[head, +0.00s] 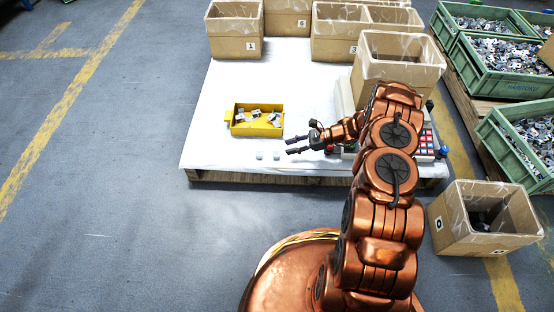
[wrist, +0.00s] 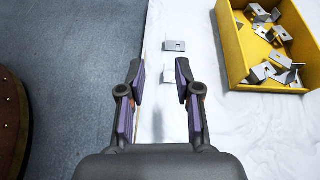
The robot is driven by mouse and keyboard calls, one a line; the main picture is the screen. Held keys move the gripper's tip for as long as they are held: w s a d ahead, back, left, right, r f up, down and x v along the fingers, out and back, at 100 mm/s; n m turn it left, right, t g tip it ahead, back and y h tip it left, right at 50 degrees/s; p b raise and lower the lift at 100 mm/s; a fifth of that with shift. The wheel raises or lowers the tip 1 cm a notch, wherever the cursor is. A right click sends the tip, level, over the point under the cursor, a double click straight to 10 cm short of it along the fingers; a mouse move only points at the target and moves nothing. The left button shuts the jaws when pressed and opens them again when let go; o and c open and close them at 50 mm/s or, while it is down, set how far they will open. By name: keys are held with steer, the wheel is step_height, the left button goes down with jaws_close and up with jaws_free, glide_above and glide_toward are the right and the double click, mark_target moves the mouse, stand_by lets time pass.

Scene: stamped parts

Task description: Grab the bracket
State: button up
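Two small grey metal brackets lie on the white sheet, outside the yellow bin. In the wrist view the farther bracket (wrist: 175,46) shows a small hole, and the nearer bracket (wrist: 168,73) lies just beyond it towards my fingertips. In the head view they show as small pale pieces (head: 276,155) and (head: 260,155) near the sheet's front edge. My gripper (head: 290,145) is to the right of them, with its fingers pointing left.
The yellow bin (head: 233,131) holds several more brackets and stands behind the loose pair. Cardboard boxes (head: 234,46) line the back of the white-covered pallet (head: 212,95). Green crates (head: 510,86) of parts stand at the right. An open box (head: 470,235) stands on the floor.

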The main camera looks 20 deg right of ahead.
mark_target(275, 156)
steer(key=f, duration=0.1)
steer(key=d+f+m, duration=0.1)
steer(key=f, duration=0.1)
steer(key=shift+d+f+t, duration=0.1)
steer(key=shift+f+t, duration=0.2)
steer(key=shift+t, duration=0.1)
steer(key=shift+f+b, duration=0.15)
steer(key=shift+b, duration=0.15)
steer(key=b+x, duration=0.1)
steer(key=x, duration=0.2)
steer(key=b+x, duration=0.2)
steer(key=x, duration=0.2)
steer(key=shift+s+f+b, duration=0.1)
steer(key=shift+f+b, duration=0.15)
steer(key=shift+b, duration=0.05)
steer(key=shift+a, duration=0.3)
jaws_close()
